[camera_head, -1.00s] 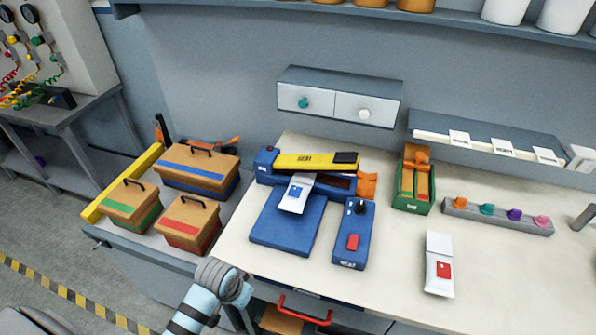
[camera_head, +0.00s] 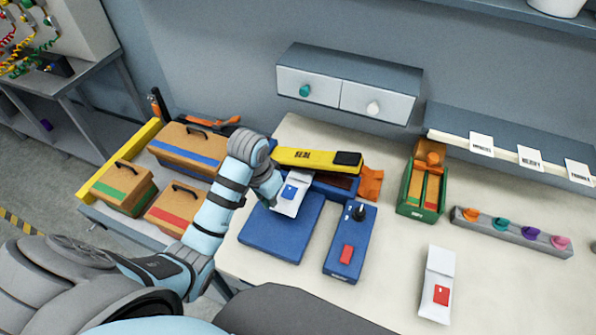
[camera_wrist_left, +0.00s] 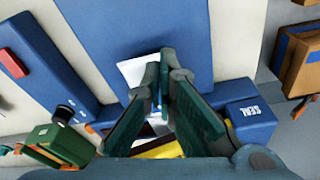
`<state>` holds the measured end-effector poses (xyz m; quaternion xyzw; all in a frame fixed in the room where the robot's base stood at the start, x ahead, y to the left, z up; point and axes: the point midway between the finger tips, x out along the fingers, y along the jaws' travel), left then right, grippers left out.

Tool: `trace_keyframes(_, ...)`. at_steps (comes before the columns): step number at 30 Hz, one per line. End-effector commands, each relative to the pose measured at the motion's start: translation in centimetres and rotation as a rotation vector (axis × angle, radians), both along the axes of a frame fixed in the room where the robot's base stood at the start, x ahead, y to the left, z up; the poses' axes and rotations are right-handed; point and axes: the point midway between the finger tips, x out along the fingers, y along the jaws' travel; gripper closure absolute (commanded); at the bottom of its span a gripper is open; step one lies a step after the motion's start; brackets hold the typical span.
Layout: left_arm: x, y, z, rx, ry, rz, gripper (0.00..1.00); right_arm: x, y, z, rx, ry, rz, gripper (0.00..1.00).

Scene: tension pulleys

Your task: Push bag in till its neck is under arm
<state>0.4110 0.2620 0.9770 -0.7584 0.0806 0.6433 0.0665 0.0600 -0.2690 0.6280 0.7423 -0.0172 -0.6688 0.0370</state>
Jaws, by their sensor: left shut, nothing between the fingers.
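The white bag with a blue label (camera_head: 290,196) lies on the blue sealer, its far end at the yellow sealing arm (camera_head: 300,158) and its near end on the blue platform (camera_head: 280,232). The arm is raised above the sealer's dark bed. My left gripper (camera_head: 279,200) is at the bag's near left side, partly hidden by my wrist. In the left wrist view, its dark green fingers (camera_wrist_left: 166,62) are closed together with nothing between them, in front of the white bag (camera_wrist_left: 135,70). I cannot tell whether they touch it. The bag's neck is hard to make out. My right gripper is not in view.
A blue control box (camera_head: 350,245) with a red button and black knob stands right of the platform. A green holder (camera_head: 424,185) and another white bag with a red label (camera_head: 437,285) are further right. Lidded boxes (camera_head: 185,208) stand left. The front right tabletop is mostly clear.

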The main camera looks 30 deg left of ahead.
Motion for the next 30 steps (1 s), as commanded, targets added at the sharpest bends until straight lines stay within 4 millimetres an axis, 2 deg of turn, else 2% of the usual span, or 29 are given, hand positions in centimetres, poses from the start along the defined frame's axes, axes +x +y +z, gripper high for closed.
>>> trace_keyframes(6,4.4,-0.9,0.0,-0.002,-0.001,0.003,1.00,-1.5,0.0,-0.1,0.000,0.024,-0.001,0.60)
trace_keyframes(15,10.0,-2.2,0.0,0.000,0.000,-0.001,1.00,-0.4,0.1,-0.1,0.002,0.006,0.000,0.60)
trace_keyframes(21,9.8,-2.2,-1.6,0.000,0.001,-0.001,1.00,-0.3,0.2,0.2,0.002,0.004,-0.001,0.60)
trace_keyframes(30,9.7,-2.2,-1.9,0.000,0.005,-0.001,1.00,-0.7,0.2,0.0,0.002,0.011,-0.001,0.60)
